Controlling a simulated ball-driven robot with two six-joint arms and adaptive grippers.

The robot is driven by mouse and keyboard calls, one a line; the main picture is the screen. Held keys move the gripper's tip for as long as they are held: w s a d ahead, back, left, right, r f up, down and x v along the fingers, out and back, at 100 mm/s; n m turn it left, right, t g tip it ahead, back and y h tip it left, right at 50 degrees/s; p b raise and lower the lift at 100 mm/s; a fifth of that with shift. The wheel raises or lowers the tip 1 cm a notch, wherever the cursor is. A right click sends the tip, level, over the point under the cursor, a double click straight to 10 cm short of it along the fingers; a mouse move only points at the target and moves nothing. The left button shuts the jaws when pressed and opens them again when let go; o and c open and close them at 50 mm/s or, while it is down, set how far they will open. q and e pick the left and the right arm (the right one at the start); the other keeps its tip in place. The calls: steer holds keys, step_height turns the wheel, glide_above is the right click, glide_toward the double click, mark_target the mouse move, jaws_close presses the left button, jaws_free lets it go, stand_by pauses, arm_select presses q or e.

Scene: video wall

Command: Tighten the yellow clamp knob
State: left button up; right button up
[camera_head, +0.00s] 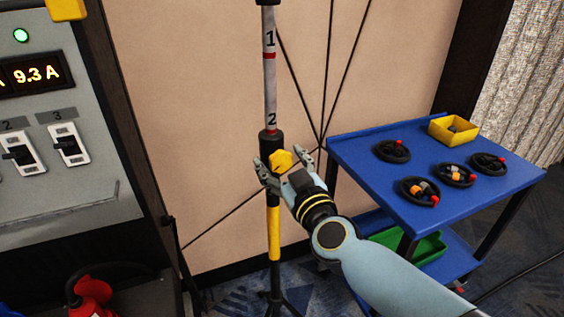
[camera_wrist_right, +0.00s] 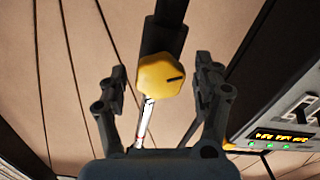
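The yellow clamp knob (camera_head: 281,160) sits on the black collar of an upright stand pole (camera_head: 270,90) marked 1 and 2. My right gripper (camera_head: 286,162) is at the knob, with its fingers spread to either side of it. In the right wrist view the knob (camera_wrist_right: 161,76) shows as a yellow lobed disc with a dark line on its face. It lies between the two open fingers of the right gripper (camera_wrist_right: 162,85), with a gap on both sides. My left gripper is not in view.
A blue cart (camera_head: 361,160) on the right holds several black dishes with small parts and a yellow bin (camera_head: 453,131). A grey panel (camera_head: 50,110) with switches and a 9.3 A display stands left. A tan wall panel (camera_head: 200,120) is behind the pole.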

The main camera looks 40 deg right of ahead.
steer(key=c, duration=1.1)
